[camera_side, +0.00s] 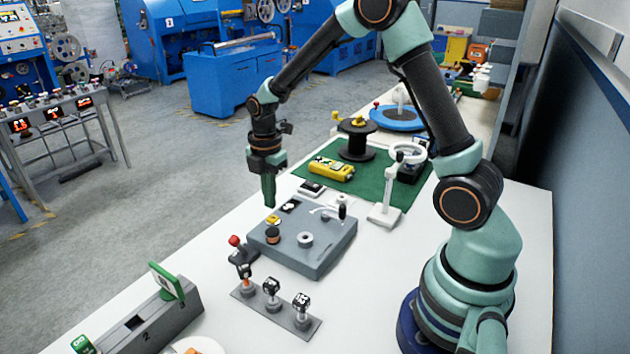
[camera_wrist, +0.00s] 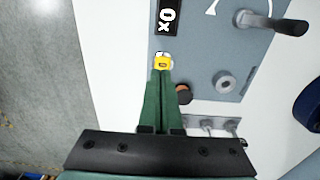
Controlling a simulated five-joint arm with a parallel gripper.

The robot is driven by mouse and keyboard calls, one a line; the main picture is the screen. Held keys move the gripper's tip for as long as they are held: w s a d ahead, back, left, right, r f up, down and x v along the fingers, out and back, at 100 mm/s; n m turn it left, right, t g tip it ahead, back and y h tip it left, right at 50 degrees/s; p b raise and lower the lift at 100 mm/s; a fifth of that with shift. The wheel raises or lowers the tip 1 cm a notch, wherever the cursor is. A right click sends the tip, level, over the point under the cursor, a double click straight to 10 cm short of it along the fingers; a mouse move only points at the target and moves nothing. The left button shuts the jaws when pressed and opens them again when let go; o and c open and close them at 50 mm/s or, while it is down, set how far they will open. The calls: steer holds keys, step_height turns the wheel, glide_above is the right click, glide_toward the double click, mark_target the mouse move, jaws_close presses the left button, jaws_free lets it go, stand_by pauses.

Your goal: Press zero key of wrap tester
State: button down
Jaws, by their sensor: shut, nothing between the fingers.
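The wrap tester is a flat grey box (camera_side: 318,254) on the white table. It also fills much of the wrist view (camera_wrist: 215,55). A small yellow key (camera_side: 273,219) sits near its far left edge. In the wrist view the yellow key (camera_wrist: 163,61) lies just beyond my fingertips, its mark too small to read. My gripper (camera_side: 270,205) points down with its green fingers shut and empty. Its tips look slightly above the key in the side view; in the wrist view the tips (camera_wrist: 166,74) overlap the key's near edge. I cannot tell whether they touch.
The tester carries a black display (camera_wrist: 167,17), a crank with a black handle (camera_wrist: 288,27), a dark brown knob (camera_wrist: 183,93) and a pale ring (camera_wrist: 225,83). A red-topped lever (camera_side: 236,243) stands at its near left. A yellow device (camera_side: 331,170) lies on a green mat behind.

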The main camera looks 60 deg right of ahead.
mark_target(271, 218)
step_height(271, 218, up, 10)
stand_by(0.3)
steer(key=shift+w, duration=0.1)
stand_by(0.4)
steer(key=s+a+r+m+t, duration=0.2)
steer(key=s+r+m, duration=0.1)
steer(key=s+m, duration=0.4)
steer(key=s+a+r+m+t, duration=0.3)
steer(key=s+m, duration=0.4)
steer(key=m, duration=0.4)
steer(key=shift+s+a+r, duration=0.25)
steer(key=shift+r, duration=0.2)
